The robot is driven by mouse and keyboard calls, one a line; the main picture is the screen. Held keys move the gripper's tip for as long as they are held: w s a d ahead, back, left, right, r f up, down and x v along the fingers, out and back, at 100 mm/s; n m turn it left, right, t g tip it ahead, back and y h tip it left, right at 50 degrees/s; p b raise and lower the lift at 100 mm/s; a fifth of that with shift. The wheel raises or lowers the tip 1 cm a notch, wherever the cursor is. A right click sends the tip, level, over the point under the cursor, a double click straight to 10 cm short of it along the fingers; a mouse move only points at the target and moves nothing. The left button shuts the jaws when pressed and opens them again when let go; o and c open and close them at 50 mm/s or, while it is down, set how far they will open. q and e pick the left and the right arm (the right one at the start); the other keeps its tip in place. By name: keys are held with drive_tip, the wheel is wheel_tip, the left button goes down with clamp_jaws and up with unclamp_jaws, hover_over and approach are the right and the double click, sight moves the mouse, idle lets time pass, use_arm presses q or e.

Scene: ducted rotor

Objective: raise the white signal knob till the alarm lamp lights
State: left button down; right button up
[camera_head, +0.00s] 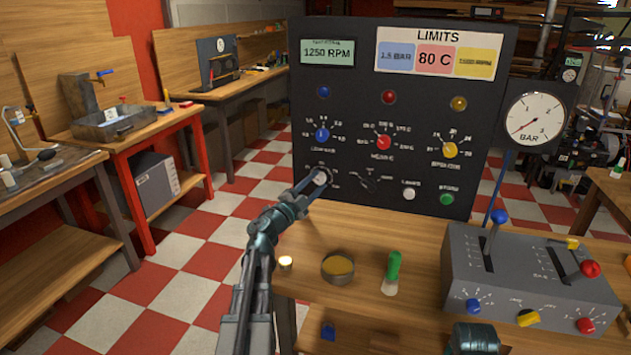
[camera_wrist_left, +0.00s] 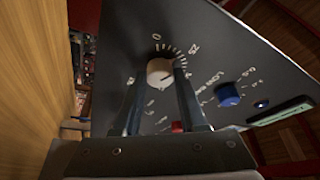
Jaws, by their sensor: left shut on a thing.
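The white signal knob (camera_head: 321,177) is at the lower left of the dark panel (camera_head: 480,60). In the left wrist view the knob (camera_wrist_left: 159,72) sits between my fingertips, with a numbered scale around it. My left gripper (camera_head: 314,184) is shut on the knob; the wrist view shows its two fingers (camera_wrist_left: 161,76) on either side. The panel has a blue lamp (camera_head: 323,91), a red lamp (camera_head: 389,97) and a yellow lamp (camera_head: 459,103). All three look dull; I cannot tell which is the alarm lamp. My right gripper's fingers are not in view.
Blue (camera_head: 321,134), red (camera_head: 383,142) and yellow (camera_head: 450,150) knobs are above the white one. A white button (camera_head: 409,193) and green button (camera_head: 447,199) are to its right. A grey lever box (camera_head: 450,262), green-topped bottle (camera_head: 393,270) and round dish (camera_head: 325,271) stand on the bench.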

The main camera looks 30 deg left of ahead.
use_arm(q)
drive_tip(key=shift+m, duration=0.6)
drive_tip(key=shift+c, duration=2.2)
unclamp_jaws()
drive_tip(key=b+v, duration=0.2)
drive_tip(key=v, duration=1.1)
drive_tip(key=shift+s, duration=0.4)
drive_tip(key=shift+a+r, duration=0.1)
